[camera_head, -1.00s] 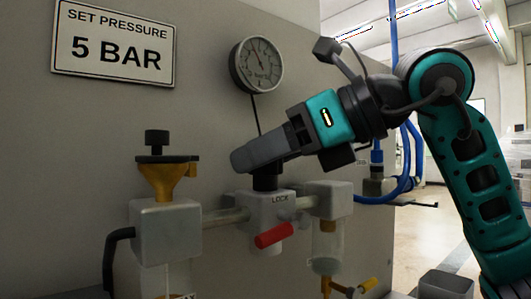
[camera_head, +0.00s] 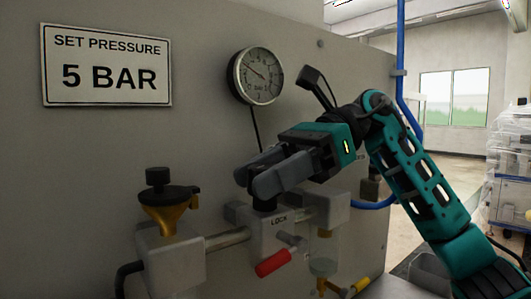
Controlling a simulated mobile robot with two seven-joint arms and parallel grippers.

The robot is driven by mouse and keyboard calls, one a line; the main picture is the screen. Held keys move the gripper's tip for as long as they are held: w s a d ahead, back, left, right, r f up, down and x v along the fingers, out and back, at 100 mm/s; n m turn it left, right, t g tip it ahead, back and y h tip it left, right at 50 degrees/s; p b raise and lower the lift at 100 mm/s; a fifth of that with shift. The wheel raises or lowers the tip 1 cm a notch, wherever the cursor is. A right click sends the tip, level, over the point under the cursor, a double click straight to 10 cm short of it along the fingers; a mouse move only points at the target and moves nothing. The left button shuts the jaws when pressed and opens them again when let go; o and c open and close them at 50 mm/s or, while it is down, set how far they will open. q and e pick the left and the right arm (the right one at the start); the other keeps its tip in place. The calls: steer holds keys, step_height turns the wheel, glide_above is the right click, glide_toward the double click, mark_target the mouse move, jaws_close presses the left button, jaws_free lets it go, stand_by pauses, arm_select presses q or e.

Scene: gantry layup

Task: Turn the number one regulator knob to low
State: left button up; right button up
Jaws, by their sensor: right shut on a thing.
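The regulator, a grey block marked LOCK (camera_head: 272,230), is mounted on the pipe in the middle of the view. Its black knob (camera_head: 264,202) stands on top of the block. My right gripper (camera_head: 262,184) reaches in from the right and is shut on the knob, its dark fingers covering most of it. No number or low mark is readable on the knob. A round pressure gauge (camera_head: 257,76) hangs on the panel above, its needle pointing to the upper left. My left gripper is not in view.
A sign (camera_head: 108,66) reads SET PRESSURE 5 BAR. A brass valve with a black cap (camera_head: 168,205) stands left of the regulator. A red handle (camera_head: 272,263) sticks out below the block. A blue hose (camera_head: 400,95) runs down the panel's right edge.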

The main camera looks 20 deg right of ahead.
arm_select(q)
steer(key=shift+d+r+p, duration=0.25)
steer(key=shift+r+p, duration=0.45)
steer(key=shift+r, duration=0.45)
arm_select(e)
steer(key=shift+n+g, duration=1)
steer(key=shift+n, duration=0.1)
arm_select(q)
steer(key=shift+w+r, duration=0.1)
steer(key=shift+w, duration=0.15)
arm_select(e)
steer(key=shift+h, duration=0.3)
steer(key=o, duration=1)
steer(key=shift+w+d+r, duration=0.2)
steer(key=shift+d, duration=0.2)
steer(key=p+v, duration=0.1)
steer(key=v, duration=0.9)
steer(key=shift+w+d+r, duration=0.1)
steer(key=shift+d+r, duration=0.1)
steer(key=shift+w+d+r, duration=0.15)
steer(key=shift+d+r, duration=0.05)
steer(key=shift+d, duration=0.4)
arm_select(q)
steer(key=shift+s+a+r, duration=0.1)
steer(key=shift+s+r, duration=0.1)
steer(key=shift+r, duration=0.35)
